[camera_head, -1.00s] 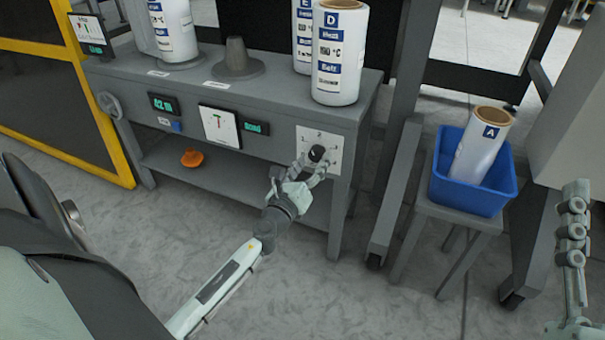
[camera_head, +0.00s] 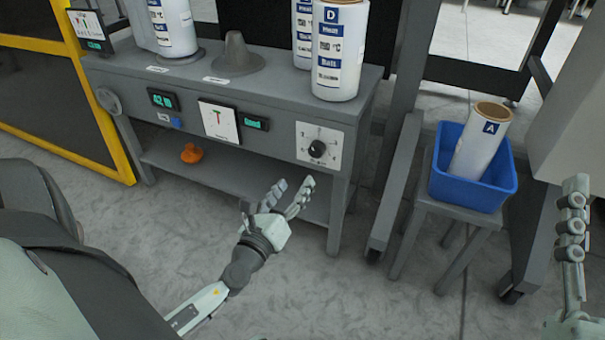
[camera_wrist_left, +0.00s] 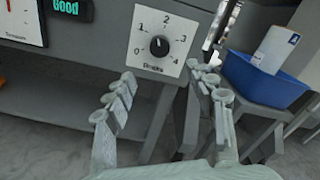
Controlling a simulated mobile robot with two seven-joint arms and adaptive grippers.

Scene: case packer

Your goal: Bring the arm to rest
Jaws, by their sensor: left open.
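My left gripper (camera_head: 276,192) is open and empty in the head view, low in front of the grey machine bench. It is apart from the black dial knob (camera_head: 317,149) on its white numbered plate (camera_head: 331,136). In the left wrist view my left gripper's fingers (camera_wrist_left: 170,95) are spread wide with nothing between them. The knob (camera_wrist_left: 159,46) shows there beyond the fingertips, its pointer up near 2. Part of my right gripper (camera_head: 572,215) shows at the right edge; its jaw state is unclear.
The grey bench (camera_head: 270,100) carries white rolls, including roll D (camera_head: 340,50), and a grey cone (camera_head: 236,52). An orange object (camera_head: 191,153) lies on its lower shelf. A blue bin (camera_head: 459,190) with roll A (camera_head: 480,142) stands on a stool at the right.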

